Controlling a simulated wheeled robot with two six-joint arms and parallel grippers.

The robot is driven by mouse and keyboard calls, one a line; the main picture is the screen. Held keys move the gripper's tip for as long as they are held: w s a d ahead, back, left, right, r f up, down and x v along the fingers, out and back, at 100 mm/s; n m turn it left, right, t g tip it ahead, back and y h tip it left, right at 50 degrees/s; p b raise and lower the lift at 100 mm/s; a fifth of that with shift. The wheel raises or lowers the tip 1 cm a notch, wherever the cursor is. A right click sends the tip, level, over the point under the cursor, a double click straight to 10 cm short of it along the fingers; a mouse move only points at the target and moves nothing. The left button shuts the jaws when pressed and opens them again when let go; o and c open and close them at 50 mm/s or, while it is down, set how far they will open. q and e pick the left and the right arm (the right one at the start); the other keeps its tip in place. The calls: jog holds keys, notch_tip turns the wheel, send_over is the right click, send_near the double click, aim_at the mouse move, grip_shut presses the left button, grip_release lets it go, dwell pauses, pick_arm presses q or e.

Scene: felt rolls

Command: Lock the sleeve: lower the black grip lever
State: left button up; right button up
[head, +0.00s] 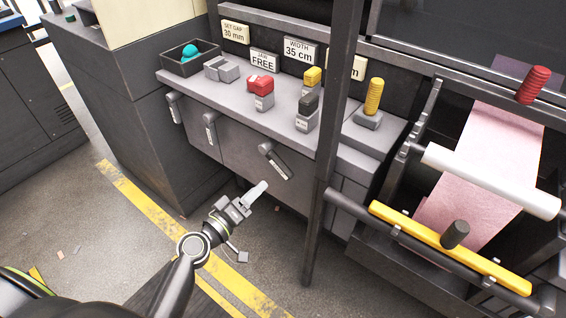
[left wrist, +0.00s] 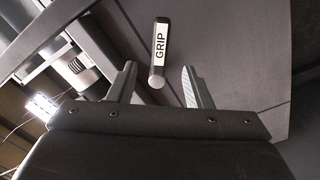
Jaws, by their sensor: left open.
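The grip lever (left wrist: 159,50) shows in the left wrist view as a dark bar with a white GRIP label and a round pale end. It lies between the two finger lines, ahead of the panel. In the head view, a slanted lever (head: 275,161) on the cabinet front is closest to my left gripper and appears to be this one; its label is too small to read there. My left gripper (head: 254,193) is open and empty, just below and left of that lever. It also shows in the left wrist view (left wrist: 159,78), fingers apart on either side. My right gripper is not in view.
Two more levers hang on the cabinet front (head: 210,132), further left. Above them, the console top holds red, black and yellow knobs. A dark upright post (head: 331,150) stands right of the slanted lever. Further right are a yellow bar (head: 450,246) and pink felt (head: 480,170).

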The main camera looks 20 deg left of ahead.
aim_at(278, 170)
pick_arm(q)
jog(key=p+x, duration=0.1)
jog(key=x, duration=0.9)
jog(key=shift+w+d, duration=0.15)
jog(key=shift+w, duration=0.25)
jog(key=shift+w+d, duration=0.2)
jog(key=shift+w, duration=0.3)
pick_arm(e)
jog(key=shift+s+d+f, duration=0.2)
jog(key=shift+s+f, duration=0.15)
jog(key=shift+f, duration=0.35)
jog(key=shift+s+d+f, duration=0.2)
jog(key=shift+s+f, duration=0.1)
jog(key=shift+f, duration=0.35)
pick_arm(q)
grip_shut()
